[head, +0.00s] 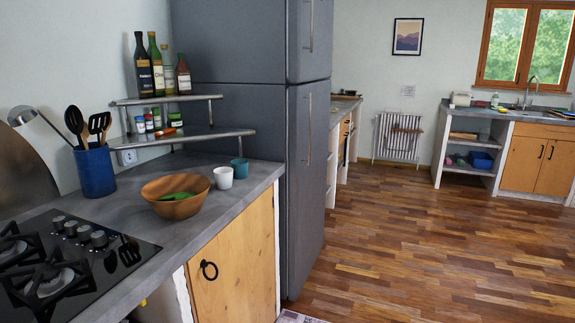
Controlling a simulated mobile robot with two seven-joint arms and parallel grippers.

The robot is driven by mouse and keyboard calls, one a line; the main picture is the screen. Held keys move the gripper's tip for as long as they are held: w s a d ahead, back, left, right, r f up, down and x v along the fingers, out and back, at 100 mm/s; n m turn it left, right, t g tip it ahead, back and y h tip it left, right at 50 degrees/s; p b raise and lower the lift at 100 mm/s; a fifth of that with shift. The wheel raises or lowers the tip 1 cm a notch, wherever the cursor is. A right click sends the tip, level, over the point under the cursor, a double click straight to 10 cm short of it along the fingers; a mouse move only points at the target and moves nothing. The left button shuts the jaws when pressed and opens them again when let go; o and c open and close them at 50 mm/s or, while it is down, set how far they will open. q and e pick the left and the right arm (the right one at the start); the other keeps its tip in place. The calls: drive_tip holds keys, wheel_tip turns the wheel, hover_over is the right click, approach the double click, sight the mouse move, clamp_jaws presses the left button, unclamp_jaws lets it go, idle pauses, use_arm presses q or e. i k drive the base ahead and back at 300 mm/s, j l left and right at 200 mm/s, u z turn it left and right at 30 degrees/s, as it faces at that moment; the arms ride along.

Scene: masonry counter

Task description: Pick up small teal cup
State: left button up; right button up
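The small teal cup (239,168) stands on the grey counter near its back right corner, close to the fridge. A white cup (223,178) stands just left of it and a little nearer to me. The teal cup is in plain view, apart from a small part of its left side that is near the white cup. Neither of my grippers shows in the head view, so their state is hidden.
A wooden bowl (176,195) with something green in it sits left of the cups. A metal shelf (205,135) stands behind them. The tall grey fridge (308,180) is to the right. A gas stove (70,255) and blue utensil holder (95,172) are left. The wooden floor (420,250) is open.

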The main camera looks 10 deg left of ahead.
sight(240, 167)
drive_tip(key=i+l+z, duration=0.1)
drive_tip(key=i, duration=0.55)
drive_tip(key=i+l+z, duration=0.15)
drive_tip(key=i, duration=0.5)
drive_tip(key=i+u, duration=0.35)
drive_tip(key=i+l+u, duration=0.15)
drive_tip(key=u, duration=0.25)
drive_tip(key=i+l+u, duration=0.2)
drive_tip(key=u, duration=0.15)
drive_tip(key=i+l+u, duration=0.15)
drive_tip(key=u, duration=0.2)
drive_tip(key=i+l+u, duration=0.15)
drive_tip(key=u, duration=0.25)
drive_tip(key=i+l+u, duration=0.1)
drive_tip(key=l+u, duration=0.25)
